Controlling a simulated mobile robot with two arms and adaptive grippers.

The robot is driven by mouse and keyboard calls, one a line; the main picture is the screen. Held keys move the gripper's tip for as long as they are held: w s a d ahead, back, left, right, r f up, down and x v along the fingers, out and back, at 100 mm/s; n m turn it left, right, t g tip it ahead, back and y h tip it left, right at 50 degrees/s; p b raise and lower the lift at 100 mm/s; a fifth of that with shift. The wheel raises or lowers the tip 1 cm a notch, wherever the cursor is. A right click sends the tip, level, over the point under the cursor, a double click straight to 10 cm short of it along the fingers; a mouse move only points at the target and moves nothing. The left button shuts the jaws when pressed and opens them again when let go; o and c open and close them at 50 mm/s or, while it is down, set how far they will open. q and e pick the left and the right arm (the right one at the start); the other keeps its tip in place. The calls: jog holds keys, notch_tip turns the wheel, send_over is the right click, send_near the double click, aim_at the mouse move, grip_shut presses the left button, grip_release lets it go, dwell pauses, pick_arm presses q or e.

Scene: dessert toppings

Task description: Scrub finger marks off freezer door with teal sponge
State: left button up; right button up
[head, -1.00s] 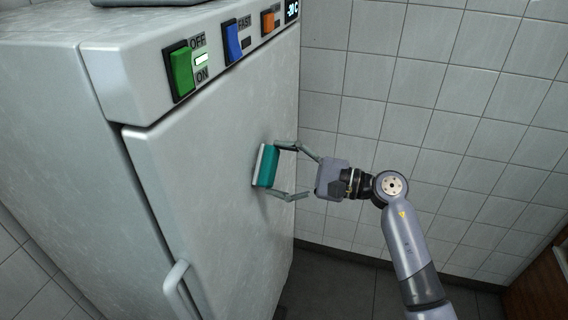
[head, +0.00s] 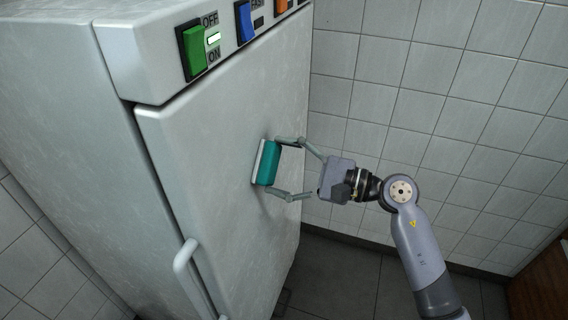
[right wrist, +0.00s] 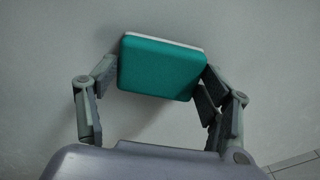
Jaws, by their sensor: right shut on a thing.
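The teal sponge (head: 271,163) has a white layer on the side facing the freezer door (head: 215,150). It sits at the middle of the door and appears to lie against it; a small gap cannot be ruled out. My right gripper (head: 283,168) is shut on the sponge, one finger at its top and one at its bottom. The right wrist view shows the sponge (right wrist: 161,69) between both fingers, with the white edge away from me. No finger marks can be made out on the door. My left gripper is not in view.
A vertical door handle (head: 190,275) stands out at the lower left of the door. A green switch (head: 194,53) and a blue switch (head: 244,22) are on the panel above. A tiled wall (head: 430,100) stands right of the freezer. The floor (head: 345,270) there looks clear.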

aim_at(282, 149)
jog(key=shift+r, duration=0.65)
jog(key=shift+w+d+f+b, duration=0.1)
jog(key=shift+w+f+b, duration=0.05)
jog(key=shift+w+b, duration=0.3)
jog(key=shift+w+d+b, duration=0.3)
jog(key=shift+w+b, duration=0.35)
jog(key=shift+b, duration=0.2)
jog(key=shift+w+d+b, duration=0.1)
jog(key=shift+w+b, duration=0.2)
jog(key=shift+w, duration=0.05)
jog(key=shift+w+d+b, duration=0.1)
jog(key=shift+w+b, duration=0.2)
jog(key=shift+w, duration=0.15)
pick_arm(q)
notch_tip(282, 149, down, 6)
jog(key=b, duration=0.2)
pick_arm(e)
jog(key=shift+w+d, duration=0.2)
jog(key=shift+w, duration=0.35)
jog(key=shift+w+d, duration=0.15)
jog(key=shift+w, duration=0.4)
jog(key=shift+w+b, duration=0.15)
jog(key=shift+b, duration=0.15)
jog(key=shift+w+d+b, duration=0.15)
jog(key=shift+w+b, duration=0.25)
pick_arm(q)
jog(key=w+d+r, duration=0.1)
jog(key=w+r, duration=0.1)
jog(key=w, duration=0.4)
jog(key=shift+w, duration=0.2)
